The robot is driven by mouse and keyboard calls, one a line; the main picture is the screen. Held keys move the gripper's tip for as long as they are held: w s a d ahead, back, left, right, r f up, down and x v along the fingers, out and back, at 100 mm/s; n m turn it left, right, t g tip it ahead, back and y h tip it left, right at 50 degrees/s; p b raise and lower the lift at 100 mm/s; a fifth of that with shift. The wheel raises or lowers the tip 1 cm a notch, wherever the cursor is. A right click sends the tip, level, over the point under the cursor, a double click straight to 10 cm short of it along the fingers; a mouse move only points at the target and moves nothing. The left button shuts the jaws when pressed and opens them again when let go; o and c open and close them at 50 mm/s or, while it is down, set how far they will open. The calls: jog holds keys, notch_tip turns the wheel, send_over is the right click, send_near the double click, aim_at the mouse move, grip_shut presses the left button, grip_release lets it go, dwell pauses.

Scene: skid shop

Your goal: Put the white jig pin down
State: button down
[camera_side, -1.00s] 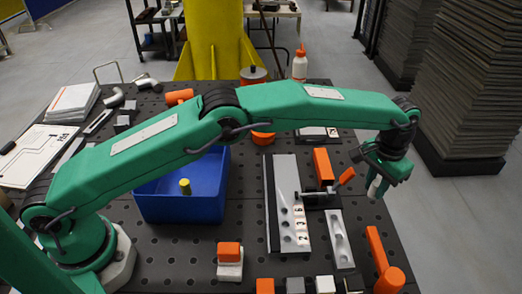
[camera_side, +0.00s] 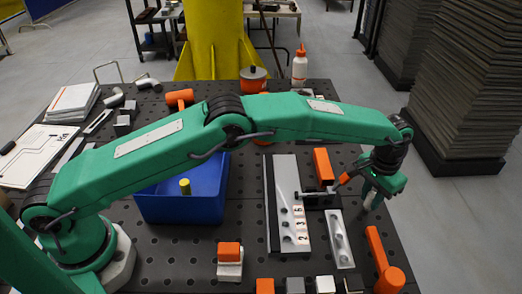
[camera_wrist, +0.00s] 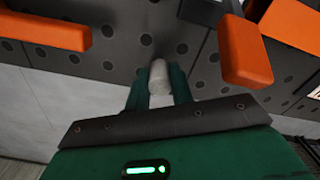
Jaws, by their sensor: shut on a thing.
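The white jig pin (camera_side: 369,201) is in my gripper (camera_side: 374,194), near the right edge of the dark perforated table. In the wrist view the rounded white end of the pin (camera_wrist: 158,76) shows between the two green fingers of my gripper (camera_wrist: 158,88). The gripper is shut on it. The pin points down, close to upright. Its lower end is close to the tabletop; I cannot tell whether it touches.
A clamp with an orange handle (camera_side: 347,177), an orange block (camera_side: 323,166) and a grey plate with round hollows (camera_side: 341,240) lie left of the gripper. A blue bin (camera_side: 180,205) stands farther left.

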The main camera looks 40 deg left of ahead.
aim_at(372, 194)
jog(key=c, duration=1.2)
grip_release()
notch_tip(372, 194, up, 12)
jog(key=shift+r, duration=0.15)
